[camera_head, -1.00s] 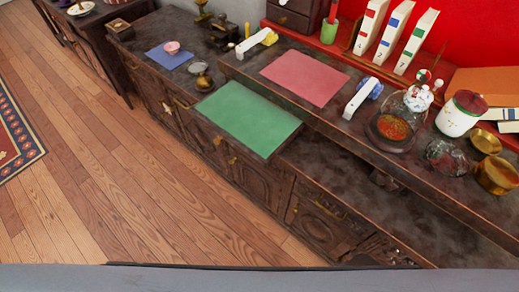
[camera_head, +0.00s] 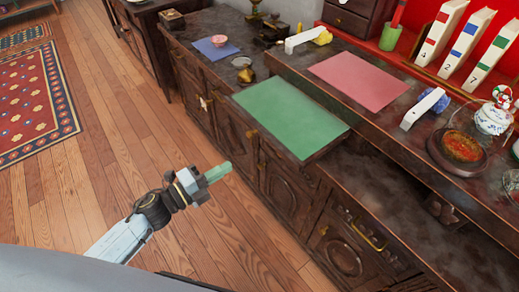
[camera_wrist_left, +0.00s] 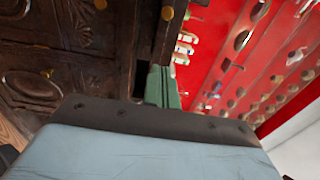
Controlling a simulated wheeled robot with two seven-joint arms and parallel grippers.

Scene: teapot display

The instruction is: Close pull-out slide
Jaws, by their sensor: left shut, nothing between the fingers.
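The pull-out slide (camera_head: 290,118) is a dark wooden board with a green top, standing out from the front of the dark cabinet in the head view. Brass knobs show near its front edge. My left gripper (camera_head: 220,172) is over the floor in front of the cabinet, to the left of and below the slide in the picture. Its green fingers are shut and empty, apart from the slide. In the left wrist view the shut fingers (camera_wrist_left: 162,87) point toward a dark wooden edge with a brass knob (camera_wrist_left: 167,13). My right gripper is not in view.
A blue mat (camera_head: 217,48) lies further left. The wooden floor (camera_head: 110,150) before the cabinet is clear, with a patterned rug (camera_head: 36,100) beyond.

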